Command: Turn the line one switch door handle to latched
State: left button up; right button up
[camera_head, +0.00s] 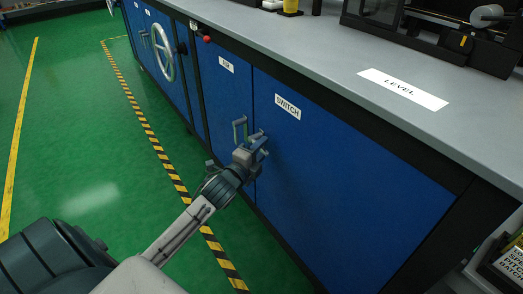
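The switch door (335,185) is a blue cabinet panel with a white SWITCH label (287,107). It looks closed, flush with the panels beside it. My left gripper (257,142) is at the left edge of this door, where its handle sits. The gripper covers most of that handle, so the handle's angle is hidden. I cannot tell whether the fingers touch it or are closed around it. My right gripper is not in view.
The AIR door (222,100) and its grey handle (239,130) are just left of my gripper. A handwheel (163,53) and a red knob (207,39) are farther left. The grey worktop (310,45) overhangs the doors. Green floor lies open at left.

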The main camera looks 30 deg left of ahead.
pick_arm(q)
jog(key=shift+w, duration=0.25)
grip_shut()
